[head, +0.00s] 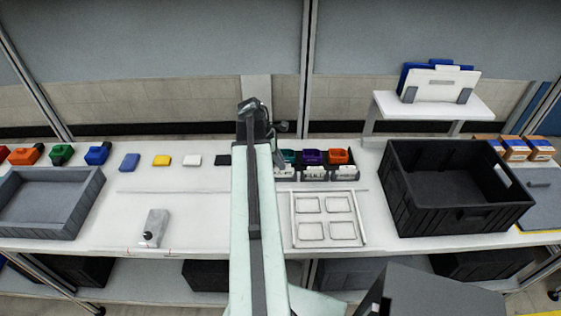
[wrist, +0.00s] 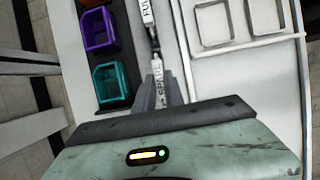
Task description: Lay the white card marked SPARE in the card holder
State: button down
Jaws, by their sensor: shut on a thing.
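My gripper (wrist: 160,92) is shut on a white card (wrist: 157,72) with dark lettering, seen nearly edge-on between the fingers in the wrist view. The lettering is too small to read surely. Another white card (wrist: 147,12) stands further up in line with it. In the head view, white lettered cards (head: 315,173) stand in a row in front of the small bins, and my arm hides my gripper and part of the row's left end. A white frame with four square outlines (head: 365,241) lies just in front of them. I cannot tell which fixture is the card holder.
Teal (wrist: 111,80) and purple (wrist: 99,31) bins stand left of the gripper in the wrist view. A black crate (head: 463,221) is at right, a grey tray (head: 40,236) at left. A raised shelf (head: 390,105) holds a stand with blue and white sheets. The table's middle left is mostly clear.

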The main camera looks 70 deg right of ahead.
jog(key=shift+f+b, duration=0.8)
dwell(0.4)
jog(key=c, duration=1.3)
grip_release()
jog(key=shift+c, duration=0.2)
jog(key=shift+r, duration=0.15)
jog(key=p+v, duration=0.7)
jog(key=v, duration=0.1)
jog(key=shift+p, duration=0.3)
jog(key=shift+f, duration=0.25)
